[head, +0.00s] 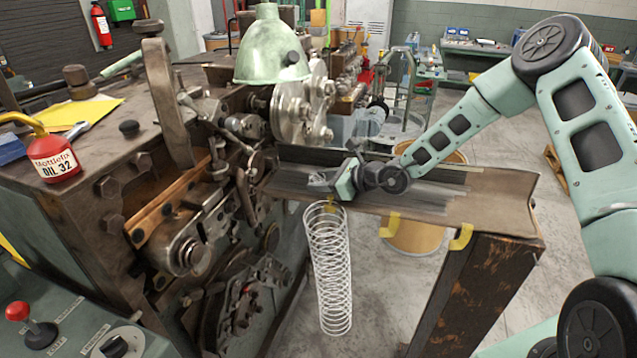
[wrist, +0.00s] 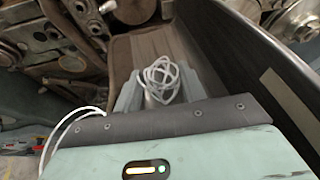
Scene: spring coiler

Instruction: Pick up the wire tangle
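The wire tangle (head: 318,179) is a small loose knot of pale wire in the trough (head: 495,212) beside the machine. In the wrist view the tangle (wrist: 161,77) shows white and looped, at and between my fingertips. My gripper (head: 335,183) reaches low into the trough from the right, just right of the tangle in the head view. In the wrist view the two pale green fingers (wrist: 158,90) stand apart, one on each side of the tangle. The dark guard of the gripper hides their bases. I cannot tell whether either finger touches the wire.
A long coiled spring (head: 330,270) hangs from the trough's front edge, near yellow hooks (head: 390,224). The coiling machine (head: 190,200) stands close on the left, with a green lamp (head: 268,50) above. The trough's raised back wall (wrist: 245,60) runs close beside my gripper.

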